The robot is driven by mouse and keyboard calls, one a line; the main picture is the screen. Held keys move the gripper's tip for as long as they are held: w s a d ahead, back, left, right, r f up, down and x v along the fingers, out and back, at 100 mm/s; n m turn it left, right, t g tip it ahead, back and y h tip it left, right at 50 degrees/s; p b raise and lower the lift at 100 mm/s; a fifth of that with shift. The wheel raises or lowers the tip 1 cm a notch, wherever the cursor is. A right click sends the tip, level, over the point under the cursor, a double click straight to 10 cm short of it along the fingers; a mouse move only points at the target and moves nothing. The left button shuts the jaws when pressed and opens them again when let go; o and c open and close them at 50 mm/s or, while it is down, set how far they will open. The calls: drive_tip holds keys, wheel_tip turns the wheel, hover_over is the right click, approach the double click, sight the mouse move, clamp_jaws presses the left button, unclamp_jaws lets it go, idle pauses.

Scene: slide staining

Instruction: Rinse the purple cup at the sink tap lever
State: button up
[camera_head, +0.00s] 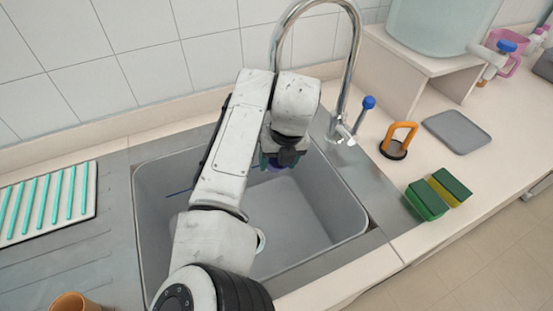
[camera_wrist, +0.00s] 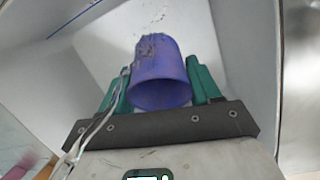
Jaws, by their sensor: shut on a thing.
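The purple cup (camera_wrist: 160,75) is between the green fingers of my gripper (camera_wrist: 163,88), which is shut on it. In the wrist view, dark specks show at the cup's far end, and a clear thin stream and droplets, looking like water, show beside and beyond it. In the head view, only a bit of the purple cup (camera_head: 276,167) shows beneath my gripper (camera_head: 273,160), inside the grey sink (camera_head: 330,205). The chrome tap (camera_head: 352,60) arches behind my arm, which hides its spout. The tap lever (camera_head: 368,103) has a blue knob and stands at the tap's right.
A green-ribbed white rack (camera_head: 45,205) lies left of the sink. A clear tank (camera_head: 440,25) stands on a shelf behind. An orange cup (camera_head: 74,302) is front left.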

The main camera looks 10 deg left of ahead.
drive_tip(key=shift+d, duration=0.1)
drive_tip(key=shift+w+d, duration=0.25)
drive_tip(key=shift+d, duration=0.1)
drive_tip(key=shift+a+p, duration=0.15)
drive_tip(key=shift+p, duration=0.15)
drive_tip(key=shift+s+a, duration=0.3)
drive_tip(key=shift+s+d+r+p, duration=0.15)
drive_tip(key=shift+s+d+p, duration=0.1)
drive_tip(key=shift+s+p, duration=0.4)
drive_tip(key=s+d+p, duration=0.3)
drive_tip(key=s+p, duration=0.2)
drive_tip(key=shift+s+d, duration=0.2)
drive_tip(key=shift+d, duration=0.2)
